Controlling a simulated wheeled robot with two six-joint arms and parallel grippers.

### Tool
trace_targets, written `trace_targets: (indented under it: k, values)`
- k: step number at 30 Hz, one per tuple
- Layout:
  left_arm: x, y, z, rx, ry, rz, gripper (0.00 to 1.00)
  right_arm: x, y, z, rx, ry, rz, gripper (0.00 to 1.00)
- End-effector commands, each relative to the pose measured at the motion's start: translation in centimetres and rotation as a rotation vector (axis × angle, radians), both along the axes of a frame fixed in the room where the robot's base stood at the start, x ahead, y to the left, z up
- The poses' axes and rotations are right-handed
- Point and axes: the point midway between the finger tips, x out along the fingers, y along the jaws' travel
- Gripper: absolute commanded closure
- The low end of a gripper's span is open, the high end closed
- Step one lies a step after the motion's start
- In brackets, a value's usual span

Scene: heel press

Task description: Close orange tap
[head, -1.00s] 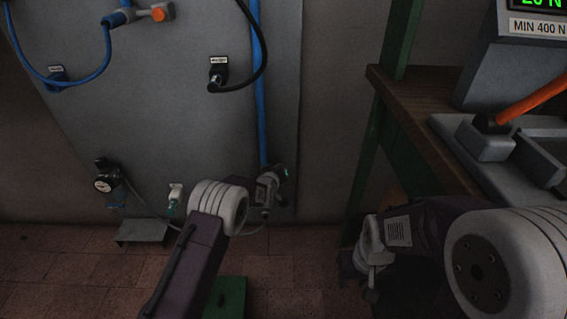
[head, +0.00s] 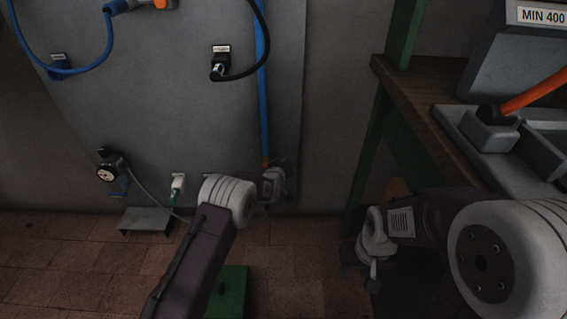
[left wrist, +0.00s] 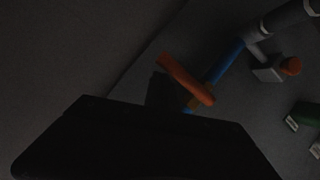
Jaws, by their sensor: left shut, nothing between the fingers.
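The orange tap (left wrist: 187,80) has a bar-shaped handle. In the left wrist view it lies across the blue pipe (left wrist: 226,62). In the head view only a bit of orange (head: 266,162) shows at the low end of the blue pipe (head: 261,95), beside my left gripper. My left gripper (head: 279,182) is shut and empty, low in front of the grey panel. Its dark body fills the bottom of the left wrist view, and whether it touches the handle cannot be told. My right gripper (head: 373,272) hangs by the bench; its fingers are unclear.
A gauge (head: 106,173) and a white outlet (head: 178,186) are low on the left. A wooden bench (head: 420,110) with a press stands right. A green box (head: 230,290) is on the floor.

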Motion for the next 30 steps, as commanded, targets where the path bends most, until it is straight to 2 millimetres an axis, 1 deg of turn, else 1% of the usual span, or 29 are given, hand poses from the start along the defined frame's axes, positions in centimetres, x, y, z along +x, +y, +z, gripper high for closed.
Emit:
trace_targets:
  k: [1,6,9,11,14,16,21,24,27,30]
  values:
    - [-0.2,-0.1,-0.4,0.002,0.008,-0.003,1.0,0.0,0.0,0.0,0.0,0.0,0.0,0.64]
    - [-0.2,-0.1,-0.5,0.002,0.01,-0.003,1.0,0.0,0.0,0.0,0.0,0.0,0.0,0.64]
    - [-0.2,-0.1,-0.1,0.002,0.01,-0.003,1.0,0.0,0.0,0.3,0.0,0.0,0.0,0.64]
    - [-0.1,0.0,0.8,0.002,0.008,-0.002,1.0,0.0,0.0,0.8,0.0,0.0,0.0,0.64]
    - [0.3,0.2,3.1,0.001,0.003,0.0,1.0,0.0,0.0,2.2,0.0,0.0,0.0,0.64]
    - [0.5,0.4,5.0,0.0,0.0,0.002,1.0,0.0,0.0,3.4,0.0,0.0,0.0,0.64]
    - [-3.4,0.3,6.4,0.001,0.005,-0.001,1.0,0.0,0.0,5.3,0.0,0.0,0.0,0.64]
    - [-5.4,0.2,7.2,0.001,0.003,-0.001,1.0,0.0,0.0,6.2,0.0,0.0,0.0,0.64]
    - [-6.9,0.3,7.8,0.001,0.003,0.001,1.0,0.0,0.0,6.7,0.0,0.0,0.0,0.64]
    - [-7.9,0.3,8.2,-0.001,0.001,0.002,1.0,0.0,0.0,7.1,0.0,0.0,0.0,0.64]
